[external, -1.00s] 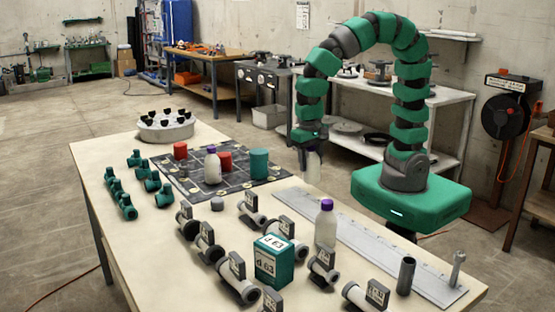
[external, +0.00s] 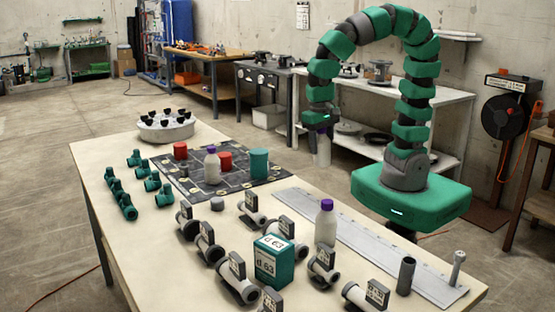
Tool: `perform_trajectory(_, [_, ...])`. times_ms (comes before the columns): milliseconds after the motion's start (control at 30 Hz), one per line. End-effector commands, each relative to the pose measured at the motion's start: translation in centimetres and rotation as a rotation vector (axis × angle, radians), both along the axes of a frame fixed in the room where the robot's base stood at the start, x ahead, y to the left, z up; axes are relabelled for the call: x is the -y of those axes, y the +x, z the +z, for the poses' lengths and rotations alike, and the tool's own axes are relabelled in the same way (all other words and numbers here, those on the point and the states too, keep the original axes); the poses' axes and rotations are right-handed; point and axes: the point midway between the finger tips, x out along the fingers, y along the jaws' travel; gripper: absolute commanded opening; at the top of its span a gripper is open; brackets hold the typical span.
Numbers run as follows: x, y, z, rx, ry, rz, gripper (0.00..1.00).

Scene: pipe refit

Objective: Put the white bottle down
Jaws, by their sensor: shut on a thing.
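My gripper (external: 322,131) is shut on a white bottle (external: 323,153) and holds it upright by its top, above the far edge of the table. The top of this bottle is hidden in the jaws. A second white bottle with a purple cap (external: 325,226) stands on the table beside the flat grey metal strip. A third white bottle with a purple cap (external: 212,170) stands on the dark mat (external: 247,182).
Two red cylinders (external: 180,151) and a teal cylinder (external: 259,162) stand on the mat. Teal pipe fittings (external: 130,211) lie at left. Several grey pipe clamps and a teal box (external: 273,262) crowd the front. The long grey strip (external: 385,247) is mostly clear.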

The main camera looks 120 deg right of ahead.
Motion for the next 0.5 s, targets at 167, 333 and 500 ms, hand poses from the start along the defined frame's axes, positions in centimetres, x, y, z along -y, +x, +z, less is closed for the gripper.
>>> perform_trajectory(167, [1.7,1.2,1.0,0.001,0.006,0.003,0.2])
perform_trajectory(333, [4.4,2.8,1.5,0.013,0.01,0.01,0.2])
perform_trajectory(500, [8.4,4.5,1.8,0.023,0.016,0.016,0.2])
